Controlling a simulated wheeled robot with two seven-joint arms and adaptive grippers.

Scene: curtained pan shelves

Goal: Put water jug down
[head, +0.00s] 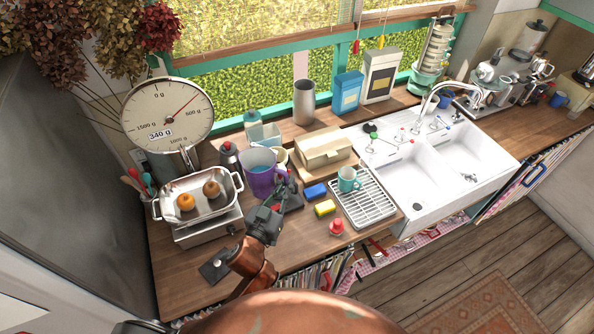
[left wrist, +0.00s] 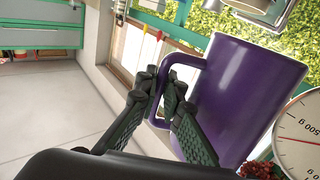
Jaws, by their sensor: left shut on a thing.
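The water jug (head: 261,181) is purple and stands upright at the middle left of the counter, beside the scale. Its lower right side is partly hidden by my left gripper (head: 287,192). In the left wrist view the jug (left wrist: 240,100) fills the right half, with its handle at its left side. There my left gripper (left wrist: 172,92) is shut on the handle. I cannot tell whether the jug's base touches the counter. My right gripper is in neither view.
A scale pan (head: 171,209) with fruit is just left of the jug. A bread box (head: 325,150), blue sponge (head: 315,191), yellow sponge (head: 325,208) and dish rack (head: 372,208) with a teal mug (head: 348,181) lie to the right. Bare counter (head: 300,232) shows in front.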

